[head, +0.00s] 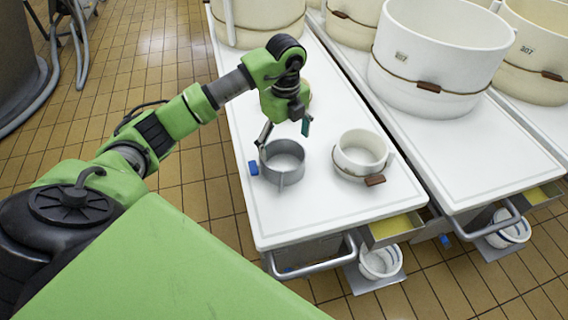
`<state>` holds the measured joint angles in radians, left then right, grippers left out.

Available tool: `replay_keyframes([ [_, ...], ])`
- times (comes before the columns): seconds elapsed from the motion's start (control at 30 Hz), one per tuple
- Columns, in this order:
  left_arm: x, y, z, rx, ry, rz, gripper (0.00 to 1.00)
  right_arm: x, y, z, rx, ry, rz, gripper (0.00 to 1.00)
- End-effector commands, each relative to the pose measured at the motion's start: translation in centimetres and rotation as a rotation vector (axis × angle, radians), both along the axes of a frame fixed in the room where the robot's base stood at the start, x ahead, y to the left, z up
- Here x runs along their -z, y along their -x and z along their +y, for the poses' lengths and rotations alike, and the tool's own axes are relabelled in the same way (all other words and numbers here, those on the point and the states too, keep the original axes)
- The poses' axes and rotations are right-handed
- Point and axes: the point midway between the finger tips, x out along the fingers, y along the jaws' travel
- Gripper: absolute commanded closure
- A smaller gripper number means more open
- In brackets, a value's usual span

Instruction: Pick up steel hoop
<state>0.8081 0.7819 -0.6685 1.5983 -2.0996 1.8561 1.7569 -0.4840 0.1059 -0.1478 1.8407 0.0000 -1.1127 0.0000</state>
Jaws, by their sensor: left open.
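The steel hoop (283,173), a plain grey ring with a small tab at its front, lies on the white table top (330,207) near the table's front end. My left gripper (284,137) is open, with its fingers pointing down just above the hoop's back edge. One finger is at the hoop's left side and the other, with a teal pad, is at its back right. I cannot tell whether the left finger touches the rim. Nothing is held between the fingers. My right gripper is not in view.
A small white hoop mould (360,152) with a brown toggle stands right of the steel hoop. A blue block (253,168) lies at its left. Large cream moulds (437,58) fill the back and right. A handrail (318,264) runs along the table's front end.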

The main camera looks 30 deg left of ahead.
Motion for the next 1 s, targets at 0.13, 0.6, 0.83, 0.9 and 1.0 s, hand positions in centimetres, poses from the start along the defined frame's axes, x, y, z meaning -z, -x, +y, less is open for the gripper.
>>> replay_keyframes([
  [0.13, 2.5, 0.0, -0.1, 0.001, 0.003, 0.002, 0.12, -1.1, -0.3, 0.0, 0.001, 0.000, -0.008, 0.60],
  [0.6, 7.7, -0.2, 0.2, 0.002, 0.004, 0.002, 0.12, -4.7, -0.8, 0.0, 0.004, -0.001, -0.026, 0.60],
  [0.83, 8.4, -0.3, 0.3, 0.003, 0.003, -0.002, 0.12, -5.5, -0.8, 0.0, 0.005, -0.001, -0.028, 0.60],
  [0.9, 8.4, -0.3, 0.3, 0.003, 0.003, -0.002, 0.12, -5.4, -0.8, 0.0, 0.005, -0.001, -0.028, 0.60],
  [1.0, 8.4, -0.3, 0.3, 0.003, 0.003, -0.002, 0.25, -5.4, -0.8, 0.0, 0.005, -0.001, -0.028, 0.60],
])
